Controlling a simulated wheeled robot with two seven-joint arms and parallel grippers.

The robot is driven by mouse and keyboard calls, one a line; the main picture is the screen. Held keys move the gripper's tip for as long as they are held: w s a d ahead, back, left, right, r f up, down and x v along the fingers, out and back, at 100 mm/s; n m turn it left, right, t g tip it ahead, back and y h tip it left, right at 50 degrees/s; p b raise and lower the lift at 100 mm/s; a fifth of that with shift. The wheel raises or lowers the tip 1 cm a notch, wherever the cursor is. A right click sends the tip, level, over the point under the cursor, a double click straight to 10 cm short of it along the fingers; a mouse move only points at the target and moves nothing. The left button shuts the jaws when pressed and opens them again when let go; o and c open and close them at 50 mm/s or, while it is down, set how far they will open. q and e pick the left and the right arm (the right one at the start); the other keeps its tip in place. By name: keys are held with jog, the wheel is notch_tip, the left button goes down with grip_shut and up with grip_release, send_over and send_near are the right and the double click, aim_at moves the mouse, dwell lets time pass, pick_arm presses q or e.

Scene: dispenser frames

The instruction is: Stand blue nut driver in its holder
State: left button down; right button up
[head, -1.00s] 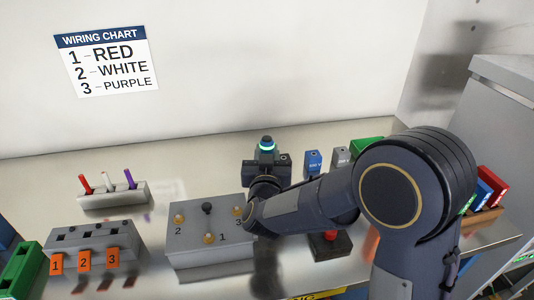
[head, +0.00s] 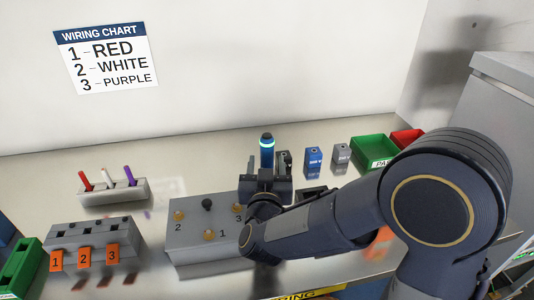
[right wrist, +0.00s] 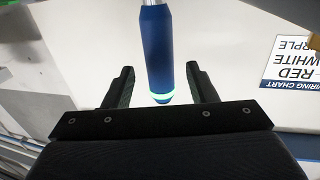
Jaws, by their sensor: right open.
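The blue nut driver (head: 267,157) stands upright behind my right gripper in the head view, its glowing green ring and dark cap at the top. In the right wrist view its blue handle (right wrist: 158,50) lies in line with the gap between the fingers, with the metal shaft at the picture's top edge. My right gripper (head: 266,187) is open, and its fingers (right wrist: 160,88) show clear space on both sides of the handle. The gripper hides the driver's lower part in the head view, so I cannot tell its holder or how it is seated. My left gripper is out of view.
A grey box with numbered knobs (head: 190,240) is left of my gripper. A blue block (head: 314,162) and grey block (head: 342,155) stand right of the driver, with a green bin (head: 372,150) beyond. A rack with coloured sticks (head: 115,192) and an orange-tagged box (head: 95,235) are at left.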

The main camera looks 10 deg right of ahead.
jog(key=s+d+f+g+y, duration=0.2)
jog(key=s+d+g, duration=0.1)
jog(key=s, duration=0.6)
jog(key=s+d+f+g+y, duration=0.2)
jog(key=s+g, duration=0.3)
jog(key=s, duration=0.4)
jog(key=s+d+f+g+y, duration=0.2)
jog(key=s+d+g+y, duration=0.1)
jog(key=s, duration=0.6)
jog(key=shift+s+d+f+n+g+y, duration=0.3)
jog(key=shift+d+f+n+g+y, duration=0.15)
jog(key=shift+d, duration=0.4)
jog(key=shift+r, duration=0.15)
notch_tip(320, 180, up, 6)
jog(key=p, duration=0.6)
jog(key=shift+r, duration=0.2)
